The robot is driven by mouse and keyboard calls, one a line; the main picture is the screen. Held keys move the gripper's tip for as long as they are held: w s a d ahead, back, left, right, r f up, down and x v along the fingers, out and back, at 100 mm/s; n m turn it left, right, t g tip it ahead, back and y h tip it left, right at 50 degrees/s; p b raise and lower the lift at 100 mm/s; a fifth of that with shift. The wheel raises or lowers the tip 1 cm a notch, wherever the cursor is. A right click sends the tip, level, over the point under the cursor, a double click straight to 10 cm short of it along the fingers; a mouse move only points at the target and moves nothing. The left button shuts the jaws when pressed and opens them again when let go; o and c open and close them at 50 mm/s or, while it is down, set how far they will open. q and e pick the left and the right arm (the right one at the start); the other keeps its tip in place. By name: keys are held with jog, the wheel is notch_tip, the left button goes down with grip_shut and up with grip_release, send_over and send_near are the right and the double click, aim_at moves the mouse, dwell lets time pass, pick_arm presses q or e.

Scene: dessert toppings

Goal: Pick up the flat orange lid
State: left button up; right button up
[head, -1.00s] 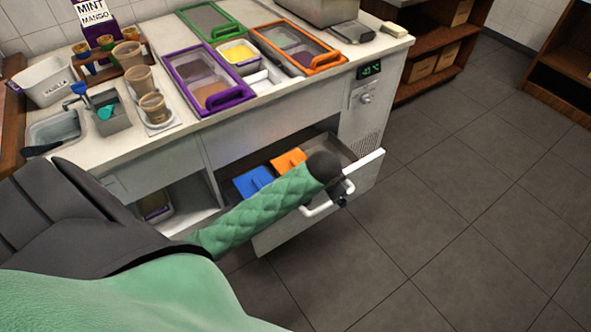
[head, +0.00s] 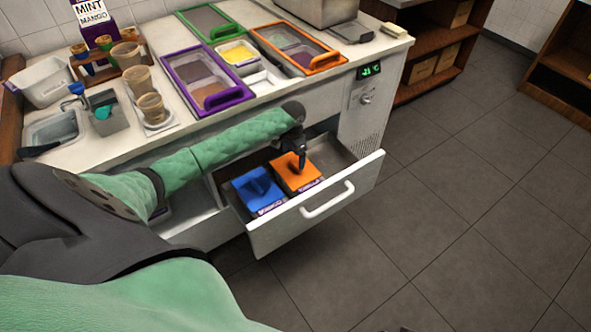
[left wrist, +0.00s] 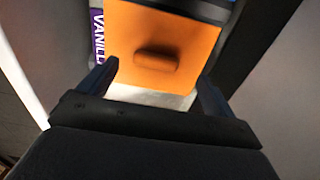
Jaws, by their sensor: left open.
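The flat orange lid (head: 290,178) sits on a container in the open drawer, to the right of a blue lid. In the left wrist view the orange lid (left wrist: 160,30) fills the upper middle, with its raised handle (left wrist: 157,60) near its lower edge. My left gripper (head: 301,164) is over the orange lid in the head view. Its two fingers (left wrist: 158,75) are spread wide in the left wrist view, one on each side of the handle, with nothing between them. I cannot tell how high they are above the lid. My right gripper is not in view.
The drawer (head: 300,230) is pulled out, its front wall and white handle facing the floor. The blue lid (head: 258,187) lies beside the orange one. Above, the counter holds topping containers with purple (head: 225,104), green and orange frames. The drawer's right end is bare.

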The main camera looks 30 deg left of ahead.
aim_at(294, 165)
pick_arm(q)
jog(key=shift+d+f+p, duration=0.2)
jog(key=shift+f+p, duration=0.2)
jog(key=shift+f, duration=2.2)
jog(key=c, duration=1.1)
jog(key=shift+r, duration=0.1)
